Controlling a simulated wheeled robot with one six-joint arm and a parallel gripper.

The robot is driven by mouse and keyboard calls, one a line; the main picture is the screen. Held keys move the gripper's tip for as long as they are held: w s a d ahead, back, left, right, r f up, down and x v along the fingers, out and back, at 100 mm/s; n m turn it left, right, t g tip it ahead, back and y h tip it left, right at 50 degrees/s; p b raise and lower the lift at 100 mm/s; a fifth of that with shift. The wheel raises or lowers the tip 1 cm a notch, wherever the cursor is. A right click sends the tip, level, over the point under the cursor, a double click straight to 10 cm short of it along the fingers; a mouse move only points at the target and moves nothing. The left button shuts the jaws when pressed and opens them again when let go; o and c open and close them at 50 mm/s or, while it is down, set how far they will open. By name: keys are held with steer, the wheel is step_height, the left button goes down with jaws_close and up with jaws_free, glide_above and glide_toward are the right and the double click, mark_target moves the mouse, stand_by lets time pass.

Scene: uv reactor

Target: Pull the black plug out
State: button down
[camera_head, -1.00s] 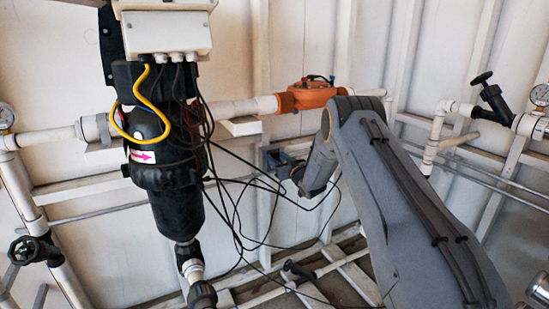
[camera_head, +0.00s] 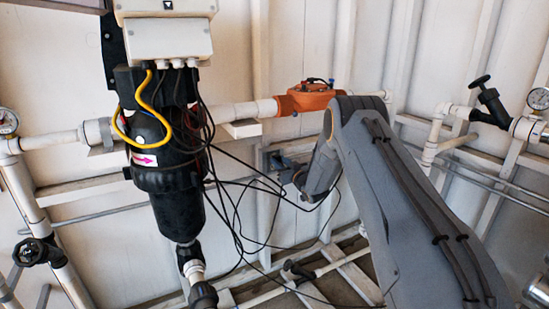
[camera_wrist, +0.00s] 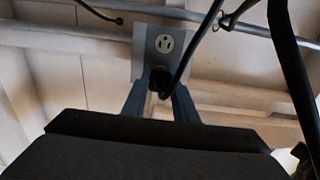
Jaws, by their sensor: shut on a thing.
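The black plug (camera_wrist: 160,79) is in the middle of the wrist view, between the two fingers of my gripper (camera_wrist: 160,98), which is shut on it. Its black cable (camera_wrist: 183,60) curves up and away to the right. The plug is in front of the lower part of a grey outlet plate (camera_wrist: 148,32); the upper socket (camera_wrist: 164,43) is bare. I cannot tell whether a gap separates the plug from the outlet. In the head view my gripper (camera_head: 286,164) is small, dark and partly hidden near the wall, left of my arm.
A black reactor vessel (camera_head: 178,212) with a yellow cable (camera_head: 152,98) stands left of my arm. Loose black cables (camera_head: 235,200) hang between them. An orange valve actuator (camera_head: 310,97) sits on the pipe above. A grey conduit (camera_wrist: 240,32) runs along the wall behind the outlet.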

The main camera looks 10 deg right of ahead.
steer(key=shift+p+v, duration=1.3)
steer(key=shift+v, duration=0.65)
